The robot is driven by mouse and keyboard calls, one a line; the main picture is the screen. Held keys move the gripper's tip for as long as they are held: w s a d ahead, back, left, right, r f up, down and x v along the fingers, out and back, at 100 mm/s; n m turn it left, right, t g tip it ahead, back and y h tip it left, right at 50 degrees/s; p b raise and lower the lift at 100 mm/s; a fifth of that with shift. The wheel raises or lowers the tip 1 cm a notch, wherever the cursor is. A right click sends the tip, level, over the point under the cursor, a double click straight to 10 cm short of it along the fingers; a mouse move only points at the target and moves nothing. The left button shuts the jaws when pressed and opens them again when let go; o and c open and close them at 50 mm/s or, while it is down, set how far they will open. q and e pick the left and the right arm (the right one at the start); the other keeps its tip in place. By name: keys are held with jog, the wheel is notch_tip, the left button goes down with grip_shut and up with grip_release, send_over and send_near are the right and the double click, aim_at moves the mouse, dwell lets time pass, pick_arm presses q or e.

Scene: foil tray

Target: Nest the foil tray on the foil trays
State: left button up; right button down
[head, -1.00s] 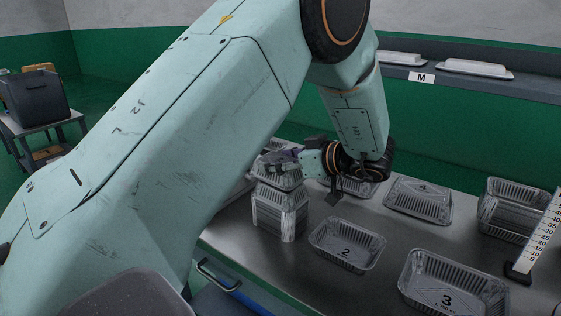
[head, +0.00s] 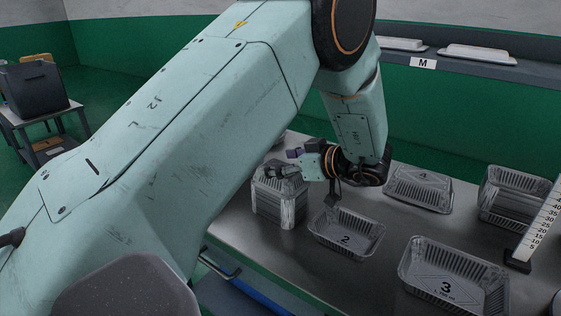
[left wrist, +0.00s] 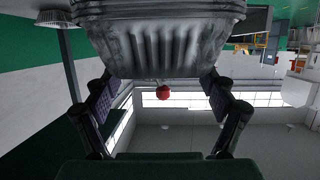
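The stack of foil trays (head: 279,207) stands on the steel table, left of tray 2. Its topmost foil tray (head: 272,184) sits down on the stack, with no clear gap under its rim. My left gripper (head: 290,163) is at the top of the stack, partly covering it. In the left wrist view my left gripper (left wrist: 162,107) has its two fingers spread wide, with nothing between the pads. The ribbed side of a foil tray (left wrist: 165,45) fills the top of that view, just beyond the fingers. My right gripper is not in view.
Tray 2 (head: 346,236) lies right of the stack, tray 3 (head: 452,270) at front right, tray 4 (head: 418,190) behind. Another stack (head: 510,198) stands at right near an upright ruler (head: 541,228). White lids (head: 478,54) lie on the back shelf.

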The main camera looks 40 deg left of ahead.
pick_arm(q)
jog(key=shift+o, duration=0.7)
jog(key=shift+d+r, duration=0.15)
jog(key=shift+d, duration=0.1)
jog(key=v, duration=1.1)
jog(key=shift+d, duration=0.3)
jog(key=shift+a+r, duration=0.1)
